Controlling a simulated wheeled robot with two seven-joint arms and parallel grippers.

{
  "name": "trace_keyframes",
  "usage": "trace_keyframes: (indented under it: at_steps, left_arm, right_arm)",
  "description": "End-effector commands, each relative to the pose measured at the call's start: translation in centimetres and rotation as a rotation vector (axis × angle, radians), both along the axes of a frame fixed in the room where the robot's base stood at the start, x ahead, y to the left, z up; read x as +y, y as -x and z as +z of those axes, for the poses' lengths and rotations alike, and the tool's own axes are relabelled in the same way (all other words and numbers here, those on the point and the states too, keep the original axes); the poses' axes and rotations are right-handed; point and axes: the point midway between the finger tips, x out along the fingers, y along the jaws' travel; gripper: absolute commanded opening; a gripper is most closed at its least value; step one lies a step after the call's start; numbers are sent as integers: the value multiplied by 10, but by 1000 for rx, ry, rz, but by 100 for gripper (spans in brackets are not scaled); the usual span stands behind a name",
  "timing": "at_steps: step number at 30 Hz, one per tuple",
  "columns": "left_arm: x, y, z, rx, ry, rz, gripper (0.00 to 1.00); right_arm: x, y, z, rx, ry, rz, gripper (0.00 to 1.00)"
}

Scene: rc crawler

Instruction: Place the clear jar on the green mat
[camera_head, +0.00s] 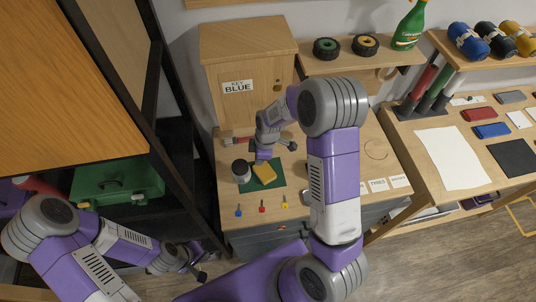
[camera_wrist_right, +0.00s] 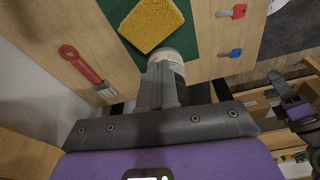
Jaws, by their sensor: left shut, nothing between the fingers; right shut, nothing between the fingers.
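The clear jar (camera_head: 241,172) stands upright with a dark top at the left edge of the green mat (camera_head: 274,184). Its round rim (camera_wrist_right: 170,56) shows just beyond my fingers in the right wrist view, overlapping the mat edge (camera_wrist_right: 205,40). I cannot tell how much of its base rests on the mat. My right gripper (camera_head: 252,162) is shut and empty, close to the jar; its fingers (camera_wrist_right: 164,78) hide part of the jar in the wrist view. My left gripper (camera_head: 199,272) is shut and empty, low at the left, away from the mat.
A yellow sponge (camera_head: 264,172) lies on the mat beside the jar. Blue, red and yellow keys (camera_head: 262,207) lie along the front. A red-handled brush (camera_head: 233,140) lies behind. The wooden key cabinet (camera_head: 240,62) stands at the back. A dark shelf frame with a green case (camera_head: 117,182) is left.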

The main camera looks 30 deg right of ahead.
Motion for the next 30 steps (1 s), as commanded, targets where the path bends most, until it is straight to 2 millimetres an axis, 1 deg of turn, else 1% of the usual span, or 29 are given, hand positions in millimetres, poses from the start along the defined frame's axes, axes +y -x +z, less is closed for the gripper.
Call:
trace_keyframes:
  at_steps: [1, 3, 9, 11, 15, 30]
  left_arm:
    - [0, 0, 4, -1, 0, 0, 0]
    - [0, 0, 7, -1, 0, 0, 0]
    - [0, 0, 14, -1, 0, 0, 0]
    - [0, 0, 16, -1, 0, 0, 0]
    - [0, 0, 6, -1, 0, 0, 0]
    - [0, 0, 4, -1, 0, 0, 0]
  right_arm:
    - [12, -5, 1, 0, 1, 6, 0]
    - [25, -12, 1, 0, 1, 5, 0]
    - [59, -27, 1, 0, 2, 3, 0]
    - [57, -26, -7, 4, 3, -3, 0]
    - [57, -27, -16, -1, -1, -2, 0]
    - [56, -24, -20, 7, 2, 2, 0]
